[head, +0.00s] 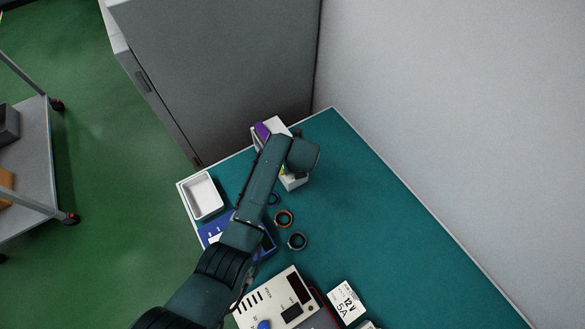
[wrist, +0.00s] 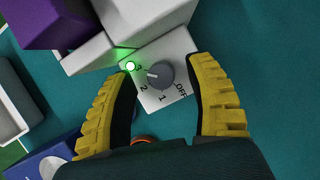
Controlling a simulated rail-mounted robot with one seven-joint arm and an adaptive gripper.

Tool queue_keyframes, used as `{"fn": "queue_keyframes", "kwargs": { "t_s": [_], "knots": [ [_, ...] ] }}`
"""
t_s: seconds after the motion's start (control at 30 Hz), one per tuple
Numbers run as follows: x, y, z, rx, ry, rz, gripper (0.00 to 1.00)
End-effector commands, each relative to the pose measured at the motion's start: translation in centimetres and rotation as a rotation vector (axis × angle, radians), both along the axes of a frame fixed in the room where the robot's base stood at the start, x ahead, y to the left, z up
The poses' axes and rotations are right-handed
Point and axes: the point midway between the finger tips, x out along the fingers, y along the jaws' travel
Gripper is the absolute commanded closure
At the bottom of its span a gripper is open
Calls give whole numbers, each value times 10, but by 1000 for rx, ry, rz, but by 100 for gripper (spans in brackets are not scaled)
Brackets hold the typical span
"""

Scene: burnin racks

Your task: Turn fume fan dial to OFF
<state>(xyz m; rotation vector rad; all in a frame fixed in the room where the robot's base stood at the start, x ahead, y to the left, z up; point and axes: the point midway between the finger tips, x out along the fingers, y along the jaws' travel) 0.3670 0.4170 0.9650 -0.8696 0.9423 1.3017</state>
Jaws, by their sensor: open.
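The fume fan dial (wrist: 160,75) is a grey round knob on a white control box (wrist: 178,47). OFF is printed at its right, 1 below, 2 at lower left, and a partly covered mark, likely 3, at left. The knob's pale pointer faces left, toward the 2 and the mark above it. A green lamp (wrist: 130,66) beside it is lit. My gripper (wrist: 163,68) is open, its yellow fingers on either side of the knob with gaps; contact is not visible. In the head view my arm covers the dial, and part of the white box (head: 294,182) shows.
A purple and white item (head: 264,131) stands behind the box. A white tray (head: 203,196), a blue unit (head: 211,230), rings (head: 284,218) and a beige power supply (head: 276,301) lie nearby on the teal bench. The bench's right side is clear; a grey cabinet (head: 220,65) stands beyond.

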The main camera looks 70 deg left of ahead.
Motion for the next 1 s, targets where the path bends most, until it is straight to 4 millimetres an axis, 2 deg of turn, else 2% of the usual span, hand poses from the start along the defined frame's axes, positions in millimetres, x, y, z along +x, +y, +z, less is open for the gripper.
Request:
{"fn": "queue_keyframes", "kwargs": {
  "t_s": [0.1,0.37,0.47,0.67,1.0],
  "knots": [
    [1,4,-9,1,-1,0,45],
    [1,4,-10,0,-1,0,45],
    [1,4,-10,0,-1,0,62],
    [1,4,-10,0,-1,-1,100],
    [0,4,-11,0,0,2,100]
  ]
}}
